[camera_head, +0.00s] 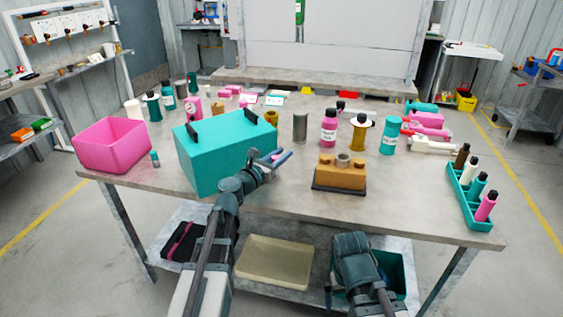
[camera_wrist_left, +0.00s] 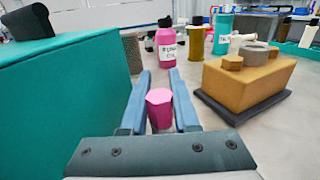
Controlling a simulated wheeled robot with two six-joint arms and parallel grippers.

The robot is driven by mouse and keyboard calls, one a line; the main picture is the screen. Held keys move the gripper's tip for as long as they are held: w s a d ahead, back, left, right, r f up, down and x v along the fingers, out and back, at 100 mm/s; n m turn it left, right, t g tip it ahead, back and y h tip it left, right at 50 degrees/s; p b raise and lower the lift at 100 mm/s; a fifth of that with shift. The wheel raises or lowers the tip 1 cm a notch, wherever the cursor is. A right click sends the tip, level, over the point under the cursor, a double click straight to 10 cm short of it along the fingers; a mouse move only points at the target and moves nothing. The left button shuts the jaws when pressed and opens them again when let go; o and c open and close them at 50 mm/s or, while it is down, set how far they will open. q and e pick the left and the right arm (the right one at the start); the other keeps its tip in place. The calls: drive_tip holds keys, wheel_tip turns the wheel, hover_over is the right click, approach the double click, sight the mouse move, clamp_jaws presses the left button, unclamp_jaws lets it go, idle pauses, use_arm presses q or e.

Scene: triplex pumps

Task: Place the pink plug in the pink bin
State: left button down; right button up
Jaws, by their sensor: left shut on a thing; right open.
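The pink plug (camera_wrist_left: 159,108) sits between the two blue fingers of my left gripper (camera_wrist_left: 160,100) in the left wrist view; the gripper is shut on it. In the head view my left gripper (camera_head: 280,157) is above the table, just right of the teal box; only a bit of pink shows there. The pink bin (camera_head: 103,156) stands at the table's left end, beyond the teal box from the gripper. Its floor is hidden by its front wall. My right gripper (camera_head: 352,246) is low at the table's front edge, away from the objects, and its fingers are hard to make out.
A large teal box (camera_head: 215,165) with black handles stands between my left gripper and the bin. An orange block on a dark base (camera_head: 340,172) is to the right. Several bottles stand behind.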

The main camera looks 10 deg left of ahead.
use_arm(q)
drive_tip(key=shift+w+a+f, duration=0.1)
drive_tip(key=shift+w+a, duration=0.05)
drive_tip(key=shift+w, duration=0.4)
drive_tip(key=shift+w+a+f, duration=0.1)
drive_tip(key=shift+w, duration=0.4)
drive_tip(key=f+b, duration=0.3)
drive_tip(key=shift+s+f+b, duration=0.15)
drive_tip(key=shift+s+b, duration=0.15)
drive_tip(key=shift+d, duration=0.1)
drive_tip(key=shift+f, duration=0.25)
drive_tip(key=c, duration=0.9)
unclamp_jaws()
drive_tip(key=shift+r, duration=0.1)
drive_tip(key=shift+c, duration=0.2)
drive_tip(key=shift+r, duration=0.1)
